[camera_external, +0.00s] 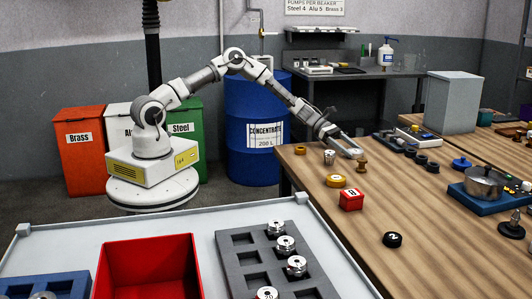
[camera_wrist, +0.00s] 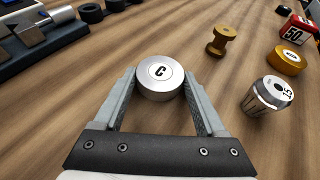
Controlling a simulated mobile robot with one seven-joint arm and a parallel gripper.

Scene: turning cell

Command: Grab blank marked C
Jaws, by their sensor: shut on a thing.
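The blank marked C (camera_wrist: 160,79) is a short silvery cylinder with a black C on its pale top face. It sits between the fingertips of my gripper (camera_wrist: 160,88) in the wrist view, with a finger against each side. My gripper is shut on it. I cannot tell whether the blank touches the bench.
A dark rack (camera_wrist: 45,42) lies at upper left. Bare wood surrounds the blank.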

